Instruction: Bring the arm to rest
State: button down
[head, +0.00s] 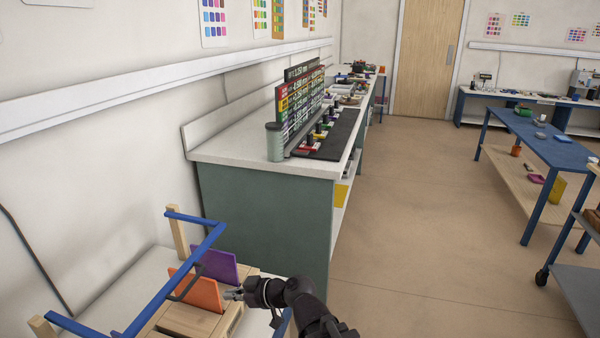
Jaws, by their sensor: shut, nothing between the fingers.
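My gripper (234,295) is at the bottom of the head view, with my dark arm reaching in from the lower right. Its fingers are shut and empty. It is close to an orange sheet (197,292) that stands upright in a wooden rack (190,321). I cannot tell whether the fingertips touch the sheet. A purple sheet (218,265) stands in the same rack, just behind the orange one.
A blue rail (170,283) on wooden posts borders the rack. A green workbench (262,215) with a label rack and tools stands beyond it. Blue tables (545,138) are at the right. The floor (430,220) between is clear.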

jog(key=w+d+f+m+g+h, duration=0.1)
jog(key=d+f+m+h, duration=0.35)
jog(key=d, duration=0.85)
jog(key=d+f+m+g+h, duration=0.1)
jog(key=d+f+m+h, duration=0.3)
jog(key=d, duration=0.8)
jog(key=w+d+f+m+g+h, duration=0.1)
jog(key=d+f+m+h, duration=0.35)
jog(key=d, duration=0.85)
notch_tip(320, 180, up, 21)
jog(key=m+p, duration=0.2)
jog(key=p, duration=1.7)
jog(key=shift+s+d, duration=0.25)
jog(key=shift+s, duration=0.05)
jog(key=shift+f, duration=0.1)
